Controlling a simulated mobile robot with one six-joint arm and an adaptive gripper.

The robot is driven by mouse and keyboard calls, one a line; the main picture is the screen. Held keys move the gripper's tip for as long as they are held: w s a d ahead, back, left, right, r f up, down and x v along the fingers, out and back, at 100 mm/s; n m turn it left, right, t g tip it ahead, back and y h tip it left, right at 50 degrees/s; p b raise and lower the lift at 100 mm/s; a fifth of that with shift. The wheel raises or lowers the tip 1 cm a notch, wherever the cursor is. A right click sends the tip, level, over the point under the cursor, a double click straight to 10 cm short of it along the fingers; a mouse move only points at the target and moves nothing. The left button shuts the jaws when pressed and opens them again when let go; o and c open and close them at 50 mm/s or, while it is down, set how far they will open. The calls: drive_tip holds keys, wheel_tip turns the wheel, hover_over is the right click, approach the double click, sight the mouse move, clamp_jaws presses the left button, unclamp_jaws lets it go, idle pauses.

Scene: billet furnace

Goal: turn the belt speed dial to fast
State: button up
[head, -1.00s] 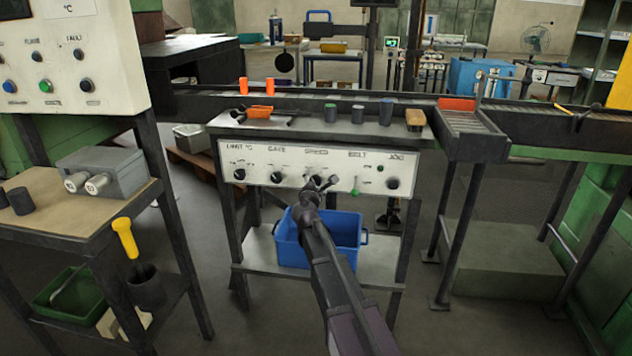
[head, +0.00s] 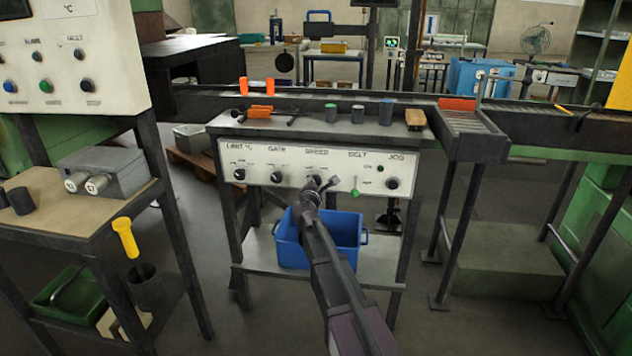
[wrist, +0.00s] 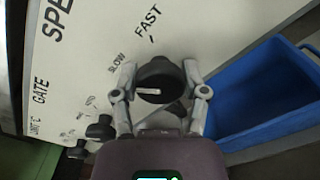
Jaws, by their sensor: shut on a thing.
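The belt speed dial (wrist: 160,75) is a round black knob with a white pointer line, under the SPEED label on the white control panel (head: 232,160). In the wrist view its pointer lies level and points to the left. The SLOW mark is up and left of the dial, and the FAST mark is above it. My gripper (wrist: 158,82) has one finger on each side of the dial and is shut on it. In the head view my gripper (head: 319,184) is at the panel and partly hides the dial.
Other black knobs, the GATE knob (head: 277,178) and the JOG knob (head: 392,183), sit on either side. A blue bin (head: 347,240) stands below the panel. Several small objects lie on the shelf above.

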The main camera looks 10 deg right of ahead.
drive_tip(key=shift+w, duration=0.1)
drive_tip(key=m, duration=1)
drive_tip(key=shift+f, duration=0.1)
drive_tip(key=shift+m, duration=1.8)
drive_tip(key=o, duration=1.2)
drive_tip(key=shift+c, duration=0.2)
drive_tip(key=v, duration=1.2)
